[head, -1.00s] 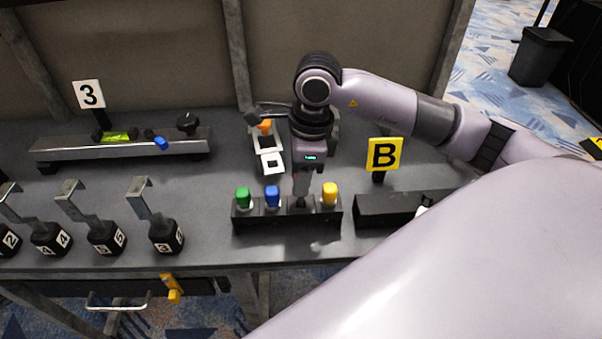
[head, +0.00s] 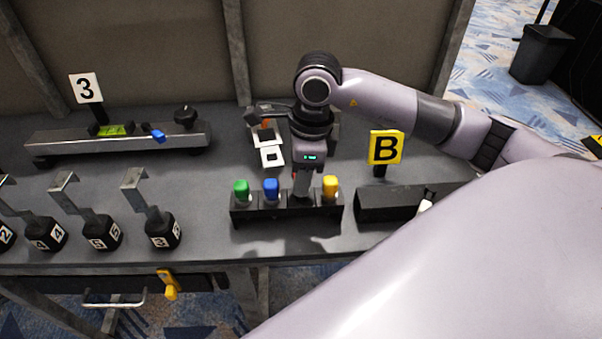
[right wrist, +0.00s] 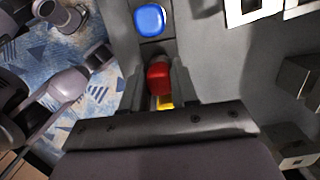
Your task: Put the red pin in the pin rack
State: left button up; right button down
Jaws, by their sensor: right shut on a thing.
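The black pin rack (head: 286,217) stands near the table's front edge. It holds a green pin (head: 241,190), a blue pin (head: 271,189) and a yellow pin (head: 330,188). My right gripper (head: 302,193) points down at the place between the blue and yellow pins. In the right wrist view, it is shut on the red pin (right wrist: 158,77), with the blue pin's top (right wrist: 149,19) ahead and some yellow behind. The red pin's lower end is hidden, so I cannot tell how far it sits in the rack. My left gripper is not in view.
A black box (head: 400,203) and a yellow B sign (head: 385,148) stand right of the rack. Several numbered black weights with metal hooks (head: 160,229) stand at left. A rail fixture (head: 120,139) and white square frames (head: 271,156) lie behind.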

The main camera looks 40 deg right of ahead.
jog(key=shift+f, duration=0.15)
jog(key=shift+f+b, duration=0.6)
jog(key=shift+b, duration=0.2)
jog(key=shift+c, duration=1.5)
grip_release()
jog(key=shift+r+p, duration=2.3)
jog(key=shift+r, duration=1.2)
